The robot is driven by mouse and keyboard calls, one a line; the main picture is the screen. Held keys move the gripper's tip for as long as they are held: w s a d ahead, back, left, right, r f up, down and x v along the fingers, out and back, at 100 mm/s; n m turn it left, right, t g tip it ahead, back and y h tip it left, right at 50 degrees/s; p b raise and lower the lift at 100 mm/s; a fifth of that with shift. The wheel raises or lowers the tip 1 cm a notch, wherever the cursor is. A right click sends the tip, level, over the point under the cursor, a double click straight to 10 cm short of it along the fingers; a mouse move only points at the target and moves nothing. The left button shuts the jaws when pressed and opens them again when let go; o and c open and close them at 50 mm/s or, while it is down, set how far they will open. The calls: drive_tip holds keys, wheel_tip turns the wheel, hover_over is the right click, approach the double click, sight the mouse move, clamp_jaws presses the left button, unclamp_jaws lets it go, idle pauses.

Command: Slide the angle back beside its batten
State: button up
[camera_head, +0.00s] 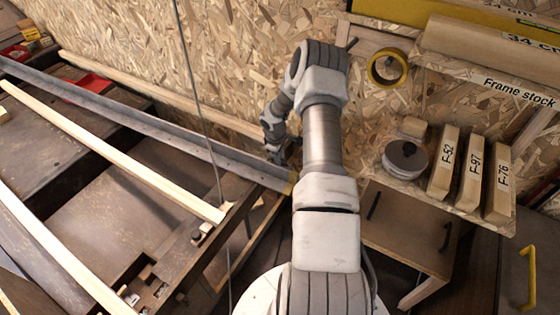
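A long grey metal angle (150,120) runs from the left edge down to the right, its right end beside my arm. A pale wooden batten (120,158) lies on its near side, roughly parallel with a gap between them. The angle's right end reaches further right than this batten's end. Another pale batten (160,98) runs along the wall behind the angle. My gripper (279,155) is at the angle's right part, close to its upper edge. The fingers are small, dark and partly hidden by my arm, so I cannot tell whether they touch or grip it.
A third pale strip (58,255) lies at lower left on the dark bench (110,210). A thin cable hangs in front of the bench. At right, a shelf (395,182) holds a round tin (405,158) and labelled wooden blocks (470,182). A yellow tape roll (388,68) hangs on the wall.

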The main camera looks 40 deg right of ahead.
drive_tip(key=shift+d+f, duration=0.1)
drive_tip(key=shift+f, duration=0.3)
drive_tip(key=shift+c, duration=0.2)
clamp_jaws()
idle(1.0)
